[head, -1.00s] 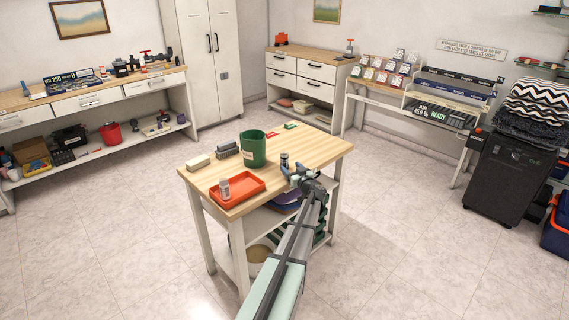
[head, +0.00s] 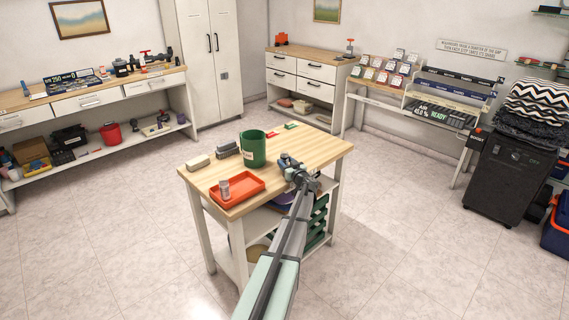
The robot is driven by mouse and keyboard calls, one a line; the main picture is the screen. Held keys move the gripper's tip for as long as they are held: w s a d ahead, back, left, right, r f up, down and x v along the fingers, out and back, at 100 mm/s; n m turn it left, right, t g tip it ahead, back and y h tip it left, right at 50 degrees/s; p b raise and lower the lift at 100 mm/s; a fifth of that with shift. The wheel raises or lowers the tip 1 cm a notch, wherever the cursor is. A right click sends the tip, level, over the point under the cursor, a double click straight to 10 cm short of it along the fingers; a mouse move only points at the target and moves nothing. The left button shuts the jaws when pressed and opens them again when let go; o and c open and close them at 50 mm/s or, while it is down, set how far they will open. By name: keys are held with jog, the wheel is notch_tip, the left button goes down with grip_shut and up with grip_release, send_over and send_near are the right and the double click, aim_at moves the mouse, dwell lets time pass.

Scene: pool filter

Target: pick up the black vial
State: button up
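The wooden-topped table (head: 312,150) stands in the middle of the head view. My gripper (head: 287,163) is low over its right part. A small dark thing, which looks like the black vial (head: 284,157), shows right at the fingertips and is partly hidden by them. I cannot tell whether the fingers touch it or are closed around it. The fingers are too small in the picture to tell open from shut.
A green cup (head: 253,149) stands left of my gripper, near a dark grey block (head: 228,149) and a pale block (head: 198,162). An orange-red tray (head: 250,186) at the front left holds a greyish jar (head: 224,189). Small red and green items lie at the back.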

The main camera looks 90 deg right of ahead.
jog(key=c, duration=0.7)
jog(key=shift+c, duration=0.2)
